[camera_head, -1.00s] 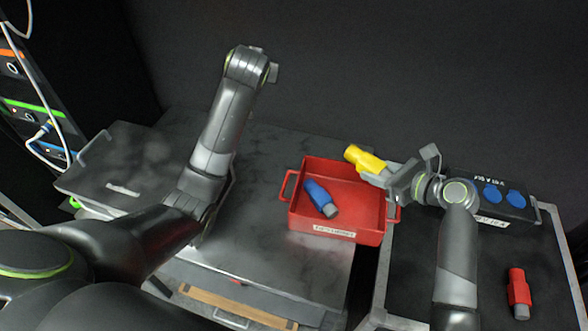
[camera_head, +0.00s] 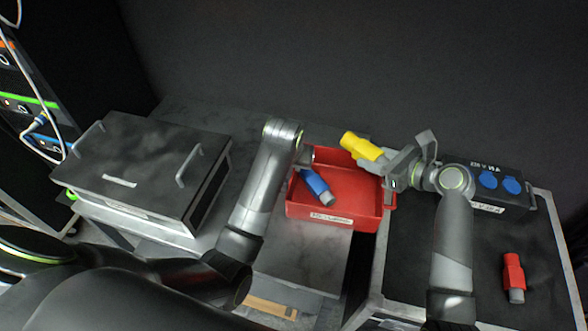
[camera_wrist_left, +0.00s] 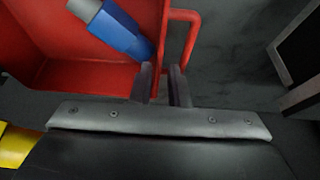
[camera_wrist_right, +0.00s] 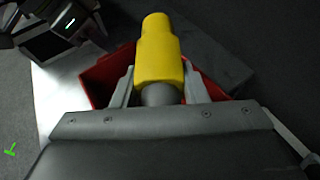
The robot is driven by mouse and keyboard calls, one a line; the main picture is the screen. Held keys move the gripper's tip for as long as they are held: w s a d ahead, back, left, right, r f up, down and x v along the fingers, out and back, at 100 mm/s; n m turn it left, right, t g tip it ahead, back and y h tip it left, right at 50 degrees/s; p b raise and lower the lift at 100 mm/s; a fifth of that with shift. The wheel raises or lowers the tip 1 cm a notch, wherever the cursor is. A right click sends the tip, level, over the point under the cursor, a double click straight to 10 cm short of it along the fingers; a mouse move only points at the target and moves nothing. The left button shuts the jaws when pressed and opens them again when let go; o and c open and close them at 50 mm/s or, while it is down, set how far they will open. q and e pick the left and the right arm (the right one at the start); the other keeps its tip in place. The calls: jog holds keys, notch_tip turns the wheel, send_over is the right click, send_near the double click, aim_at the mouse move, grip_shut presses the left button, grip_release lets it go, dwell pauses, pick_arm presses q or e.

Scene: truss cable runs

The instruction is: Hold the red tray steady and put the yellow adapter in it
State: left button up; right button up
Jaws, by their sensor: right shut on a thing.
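The red tray (camera_head: 345,205) stands on the grey surface in the middle, with a blue adapter (camera_head: 317,186) lying inside it. My left gripper (camera_head: 305,160) is at the tray's left side. In the left wrist view its fingers (camera_wrist_left: 163,84) are apart, close to the tray wall and handle (camera_wrist_left: 193,35); whether they touch is unclear. My right gripper (camera_head: 390,168) is shut on the grey end of the yellow adapter (camera_head: 361,146), held above the tray's back right part. The adapter (camera_wrist_right: 158,55) also shows between the fingers in the right wrist view.
A dark lidded case (camera_head: 145,165) with handles is at the left. A black box with blue round sockets (camera_head: 488,180) stands on the right cart. A red adapter (camera_head: 514,275) lies on that cart's dark top. A rack with cables (camera_head: 30,110) is at the far left.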

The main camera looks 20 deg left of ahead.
aim_at(294, 170)
pick_arm(q)
jog(key=x, duration=0.7)
jog(key=shift+w+f, duration=0.1)
grip_shut()
